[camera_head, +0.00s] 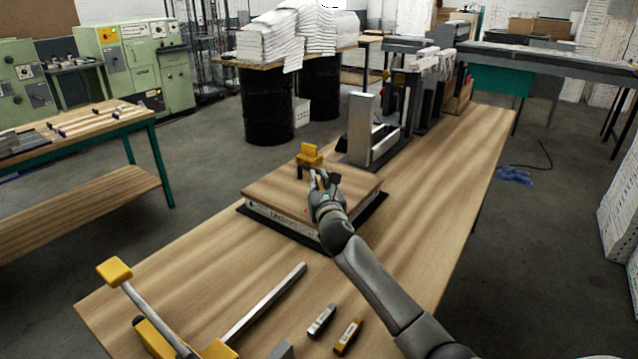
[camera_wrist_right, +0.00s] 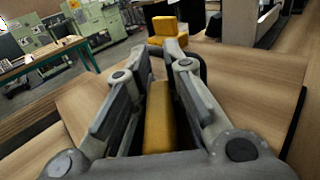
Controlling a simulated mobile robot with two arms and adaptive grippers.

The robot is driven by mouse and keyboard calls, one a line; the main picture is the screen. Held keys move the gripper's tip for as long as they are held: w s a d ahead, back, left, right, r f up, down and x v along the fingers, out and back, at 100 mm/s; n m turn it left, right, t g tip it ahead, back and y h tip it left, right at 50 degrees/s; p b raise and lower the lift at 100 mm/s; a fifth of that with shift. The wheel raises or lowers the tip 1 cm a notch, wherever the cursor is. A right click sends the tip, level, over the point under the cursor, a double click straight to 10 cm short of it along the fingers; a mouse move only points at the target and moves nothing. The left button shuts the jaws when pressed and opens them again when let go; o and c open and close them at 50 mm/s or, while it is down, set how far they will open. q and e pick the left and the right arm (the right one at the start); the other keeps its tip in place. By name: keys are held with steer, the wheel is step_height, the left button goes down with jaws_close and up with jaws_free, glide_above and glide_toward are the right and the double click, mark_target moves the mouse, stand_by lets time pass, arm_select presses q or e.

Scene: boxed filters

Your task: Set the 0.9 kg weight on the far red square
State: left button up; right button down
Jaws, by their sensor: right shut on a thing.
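My right gripper (camera_head: 316,178) is over the wooden board (camera_head: 270,192), toward its far side. In the wrist view the gripper (camera_wrist_right: 166,62) is shut on a yellow bar-shaped weight (camera_wrist_right: 160,122), lying lengthwise between the fingers. In the head view the gripper mostly hides it. A second yellow piece with a block on top (camera_head: 310,153) stands at the board's far edge, just beyond the fingertips; it also shows in the wrist view (camera_wrist_right: 166,28). My left gripper is not in view.
The board lies on a white box (camera_head: 270,216) on a black mat (camera_head: 372,213). An upright metal bracket (camera_head: 361,128) stands behind it. A yellow-handled lever tool (camera_head: 115,271), a silver bar (camera_head: 321,320) and a yellow bar (camera_head: 347,337) lie nearer. Bare tabletop (camera_head: 440,185) is to the right.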

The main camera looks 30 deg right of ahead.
steer(key=shift+r, duration=0.2)
steer(key=c, duration=1.8)
jaws_free()
steer(key=shift+f, duration=0.2)
steer(key=o, duration=0.3)
steer(key=shift+s, duration=0.1)
steer(key=shift+r, duration=0.1)
steer(key=v, duration=1.2)
steer(key=shift+a, duration=0.1)
